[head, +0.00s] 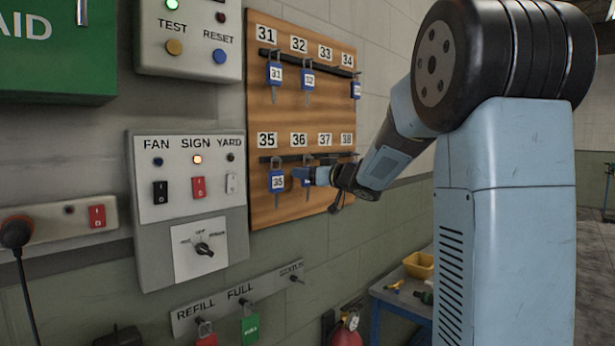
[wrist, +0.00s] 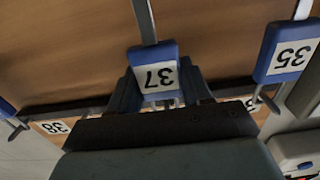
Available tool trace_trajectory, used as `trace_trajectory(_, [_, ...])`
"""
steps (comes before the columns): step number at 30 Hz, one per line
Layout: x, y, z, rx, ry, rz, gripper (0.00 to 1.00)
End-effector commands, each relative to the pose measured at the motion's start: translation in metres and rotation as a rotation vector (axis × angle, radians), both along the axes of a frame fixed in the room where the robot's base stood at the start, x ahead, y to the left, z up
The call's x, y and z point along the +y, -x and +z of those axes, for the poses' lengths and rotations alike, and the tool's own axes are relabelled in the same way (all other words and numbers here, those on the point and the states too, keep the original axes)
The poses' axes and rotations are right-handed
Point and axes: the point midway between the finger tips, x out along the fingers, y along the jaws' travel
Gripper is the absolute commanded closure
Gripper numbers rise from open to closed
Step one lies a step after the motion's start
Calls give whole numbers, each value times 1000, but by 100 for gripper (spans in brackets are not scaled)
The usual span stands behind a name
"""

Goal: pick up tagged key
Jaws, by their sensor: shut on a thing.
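My gripper (wrist: 160,92) is shut on a blue key tag with a white label reading 37 (wrist: 158,76); the wrist view shows it upside down. Its fingers flank the tag, and the metal key (wrist: 146,20) extends upward in the picture, in front of the wooden board (wrist: 70,50). Whether the tag still hangs on its hook is hidden. In the head view, my gripper (head: 318,176) is at the board's lower row, right of the blue tag 35 (head: 277,181). The held tag is hard to make out there.
In the wrist view, tag 35 (wrist: 287,52) hangs close on the right, and part of another blue tag (wrist: 6,108) shows at the left edge. The upper row holds tags 31 (head: 275,74) and 32 (head: 308,80). A grey switch panel (head: 190,205) stands left of the board.

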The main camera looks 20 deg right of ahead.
Motion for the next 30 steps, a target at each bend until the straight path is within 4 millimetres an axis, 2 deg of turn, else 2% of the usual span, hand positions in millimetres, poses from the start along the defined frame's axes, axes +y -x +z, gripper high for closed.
trace_trajectory(5, [0,0,16,-4,1,1,81])
trace_trajectory(11, [-21,34,15,-3,-1,-3,81])
trace_trajectory(21, [-63,109,15,-3,1,-3,81])
trace_trajectory(30, [-86,148,14,-1,0,-2,81])
